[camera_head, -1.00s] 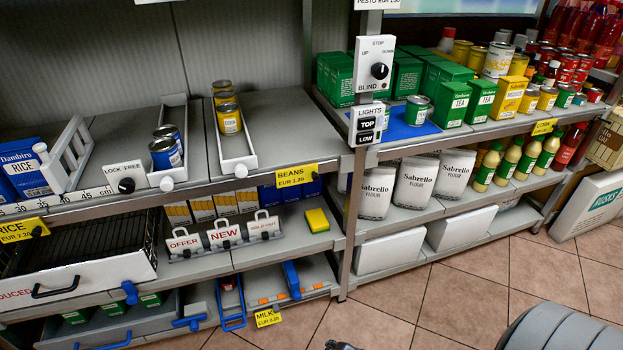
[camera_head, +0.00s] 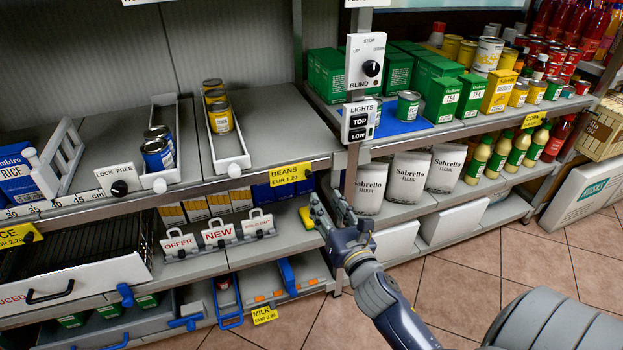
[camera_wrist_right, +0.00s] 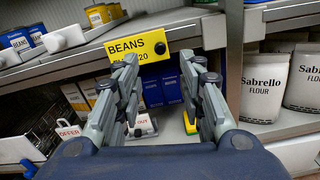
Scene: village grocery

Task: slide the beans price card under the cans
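The yellow beans price card (camera_head: 290,173) hangs on the front edge of the upper shelf, right of the can lanes, with a dark round knob at its right end. It also shows in the right wrist view (camera_wrist_right: 146,46). Blue cans (camera_head: 157,153) stand in the left white lane, and yellow cans (camera_head: 220,118) stand in the right one. My right gripper (camera_head: 327,203) is open and empty, just below and right of the card. In the right wrist view its fingers point toward the card, which shows between and beyond the fingertips. My left gripper is not in view.
A yellow corn card (camera_head: 534,119) is on the right shelf's edge. A post with the lights panel (camera_head: 359,122) stands right of the beans card. A yellow sponge-like block (camera_head: 306,217) and offer signs (camera_head: 219,233) are on the shelf below. The upper shelf is bare right of the yellow cans.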

